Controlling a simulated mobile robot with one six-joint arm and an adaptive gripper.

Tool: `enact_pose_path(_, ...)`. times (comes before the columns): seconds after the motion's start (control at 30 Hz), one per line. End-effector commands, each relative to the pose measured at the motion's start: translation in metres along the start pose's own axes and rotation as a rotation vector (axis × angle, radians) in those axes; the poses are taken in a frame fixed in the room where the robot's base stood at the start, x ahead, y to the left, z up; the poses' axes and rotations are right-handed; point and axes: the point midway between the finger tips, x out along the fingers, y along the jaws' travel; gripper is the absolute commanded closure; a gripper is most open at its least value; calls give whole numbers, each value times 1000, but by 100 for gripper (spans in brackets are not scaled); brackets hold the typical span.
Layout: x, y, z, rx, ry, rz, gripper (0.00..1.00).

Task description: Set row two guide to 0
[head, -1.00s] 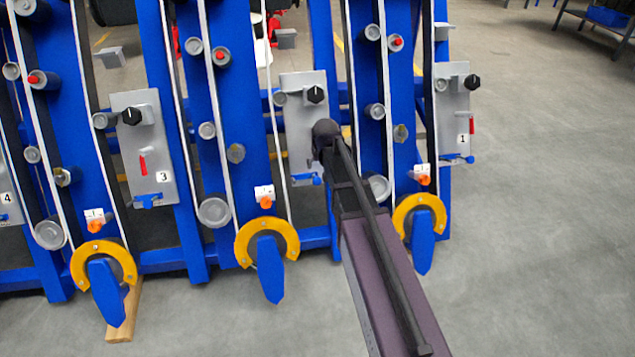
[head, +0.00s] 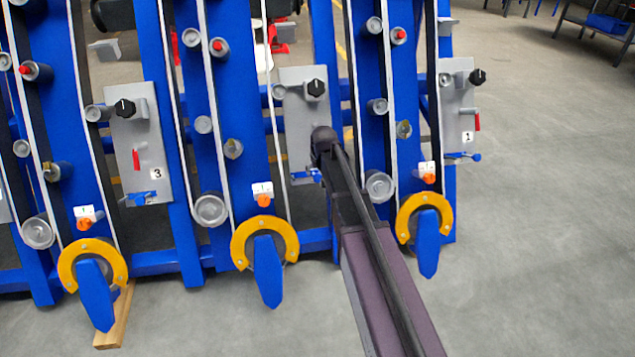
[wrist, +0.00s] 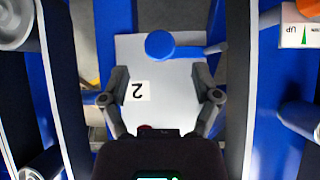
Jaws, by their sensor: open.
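The row two panel (head: 301,122) is a grey plate with a black knob (head: 316,88) near its top and a blue lever (head: 306,176) at its lower edge. The wrist view shows this panel (wrist: 180,108) upside down, with its "2" label (wrist: 137,91) and the lever's round blue end (wrist: 160,44). My gripper (wrist: 160,84) is open and empty, its fingers on either side of the label, apart from the lever. My arm hides part of the panel in the head view. No part is marked as the guide.
Left of panel two are an orange knob (head: 264,200) under a white scale and a yellow horseshoe bracket (head: 265,243). Panel three (head: 139,150) and panel one (head: 458,110) stand either side. Blue uprights and belts flank my gripper closely. Open floor (head: 540,230) lies right.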

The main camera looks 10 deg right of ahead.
Motion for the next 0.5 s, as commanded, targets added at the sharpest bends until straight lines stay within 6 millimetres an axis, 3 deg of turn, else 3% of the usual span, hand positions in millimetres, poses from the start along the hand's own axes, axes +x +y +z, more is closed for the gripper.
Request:
enact_pose_path(0.1, 14, 0, 1, 0, 0, 0, 20)
enact_pose_path(0.5, 40, 1, 0, 1, 0, 0, 20)
